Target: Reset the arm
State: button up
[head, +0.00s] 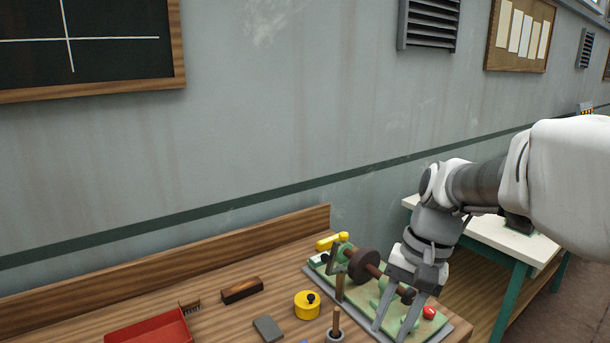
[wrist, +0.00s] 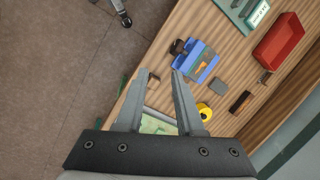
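My arm reaches in from the right of the head view and bends down toward the workbench (head: 230,279). My gripper (head: 392,325) points down in front of a green machine on a grey base (head: 324,276), at the bench's right end. In the wrist view my gripper (wrist: 158,73) has its two fingers apart with a clear gap. Nothing is held between them. A small wooden piece shows beyond the gap. The fingers hide part of the machine, and I cannot tell whether they touch it.
The bench holds a red tray (head: 150,330), a yellow round tin (head: 307,305), a brown block (head: 241,290), a grey block (head: 267,328) and an upright peg (head: 336,322). A blue device (wrist: 201,61) shows in the wrist view. A white-topped table (head: 490,233) stands behind my arm.

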jog(key=s+r+n+t+h, duration=0.2)
jog(key=s+n+t, duration=0.3)
jog(key=s, duration=0.5)
jog(key=shift+s+d+r+t+h, duration=0.2)
jog(key=shift+s+r+t+h, duration=0.2)
jog(key=shift+r+t, duration=0.25)
